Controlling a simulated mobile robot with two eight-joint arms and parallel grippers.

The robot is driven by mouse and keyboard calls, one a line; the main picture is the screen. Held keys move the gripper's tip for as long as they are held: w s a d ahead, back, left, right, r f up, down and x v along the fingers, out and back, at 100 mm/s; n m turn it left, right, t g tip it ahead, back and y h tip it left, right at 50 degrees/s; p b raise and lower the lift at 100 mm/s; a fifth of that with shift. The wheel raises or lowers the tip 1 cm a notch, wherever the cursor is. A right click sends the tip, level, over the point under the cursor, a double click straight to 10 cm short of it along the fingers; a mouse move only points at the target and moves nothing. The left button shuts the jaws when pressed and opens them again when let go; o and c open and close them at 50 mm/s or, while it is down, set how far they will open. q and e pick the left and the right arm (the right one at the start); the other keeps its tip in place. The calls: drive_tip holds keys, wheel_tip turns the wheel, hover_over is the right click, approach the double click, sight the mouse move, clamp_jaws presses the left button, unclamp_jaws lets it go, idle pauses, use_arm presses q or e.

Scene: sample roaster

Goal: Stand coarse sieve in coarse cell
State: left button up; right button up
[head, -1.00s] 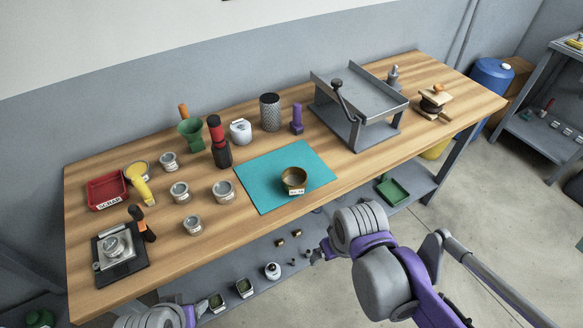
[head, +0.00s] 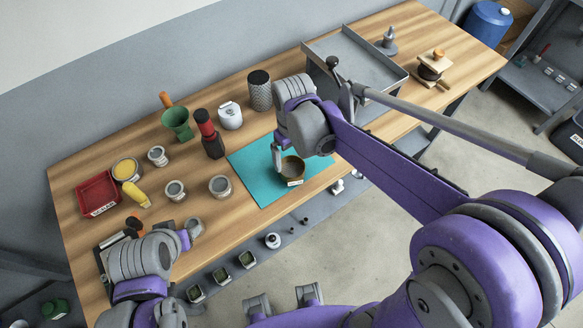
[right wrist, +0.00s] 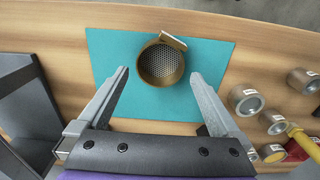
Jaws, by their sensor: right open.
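The sieve (head: 291,170) is a round brass-coloured ring with a perforated mesh and a white label. It lies flat on the teal mat (head: 250,165). In the right wrist view the sieve (right wrist: 161,62) is between and beyond the fingertips. My right gripper (head: 278,158) is over the mat beside the sieve, open and empty; its fingers (right wrist: 160,75) are spread either side of the sieve without visible contact. My left gripper (head: 183,240) is by the bench's front left; its fingers cannot be made out. I cannot identify a coarse cell in these views.
A grey tray stand with a crank (head: 360,65) is behind and right of the mat. Metal tins (head: 220,187), a red scrap bin (head: 98,193) and a red-and-black grinder (head: 208,135) stand to the left. A perforated cylinder (head: 260,90) is behind the mat.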

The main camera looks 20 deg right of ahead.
sight(292, 172)
drive_tip(key=shift+w+a+f, duration=0.1)
drive_tip(key=shift+f, duration=3.05)
drive_tip(key=shift+r, duration=0.1)
drive_tip(key=c, duration=1.2)
